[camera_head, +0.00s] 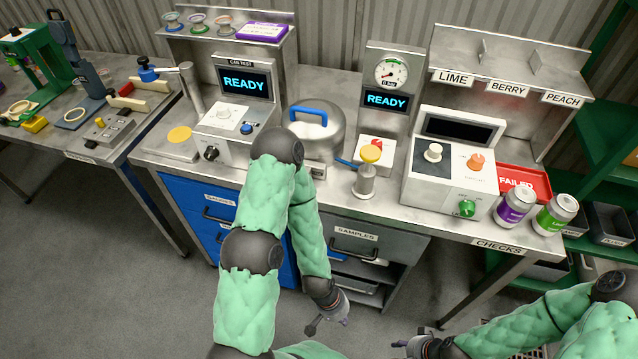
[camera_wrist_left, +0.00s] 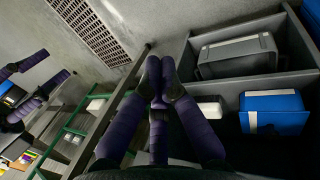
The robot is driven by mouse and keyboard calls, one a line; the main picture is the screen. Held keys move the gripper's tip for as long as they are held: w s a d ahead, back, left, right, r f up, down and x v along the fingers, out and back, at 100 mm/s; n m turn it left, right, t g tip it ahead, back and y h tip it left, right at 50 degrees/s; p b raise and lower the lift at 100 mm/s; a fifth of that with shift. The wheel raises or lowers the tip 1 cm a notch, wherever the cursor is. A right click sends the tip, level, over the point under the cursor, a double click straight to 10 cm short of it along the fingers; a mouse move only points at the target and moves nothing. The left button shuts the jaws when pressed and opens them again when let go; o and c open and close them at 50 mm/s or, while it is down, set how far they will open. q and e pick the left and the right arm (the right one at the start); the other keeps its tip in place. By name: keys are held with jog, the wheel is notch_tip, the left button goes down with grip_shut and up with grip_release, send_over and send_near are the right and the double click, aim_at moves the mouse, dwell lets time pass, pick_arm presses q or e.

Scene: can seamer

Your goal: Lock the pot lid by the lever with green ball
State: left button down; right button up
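The steel pot (camera_head: 325,125) with a blue lid handle (camera_head: 308,112) stands on the bench, its lower front partly hidden by my left arm. A lever with a green ball cannot be made out. My left gripper (camera_head: 330,322) hangs low in front of the bench, well below and away from the pot. In the left wrist view its purple-sleeved fingers (camera_wrist_left: 160,68) converge with tips together and nothing between them. My right gripper (camera_head: 408,341) is low at the bottom edge of the head view, apparently empty. Its spread fingers show at the left of the left wrist view (camera_wrist_left: 40,82).
A READY display (camera_head: 243,82) is left of the pot; a gauge post (camera_head: 388,75) is right. A white control box (camera_head: 455,165) has a green knob (camera_head: 467,208). Two cans (camera_head: 515,205) stand near a red tray (camera_head: 535,182). Drawers lie below; the floor in front is clear.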

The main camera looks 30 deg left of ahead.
pick_arm(q)
jog(key=shift+s, duration=0.1)
jog(key=w+a+r+m+p, duration=0.5)
jog(key=r+p, duration=0.4)
jog(key=r, duration=0.4)
jog(key=w+a+r+m+p, duration=0.6)
jog(key=r+p, duration=0.3)
jog(key=r, duration=0.4)
jog(key=w+a+r+m+p, duration=0.5)
jog(key=r+p, duration=0.4)
jog(key=r, duration=0.5)
jog(key=shift+w+a+m+t+y, duration=0.3)
jog(key=shift+a+m, duration=0.15)
jog(key=shift+m, duration=0.05)
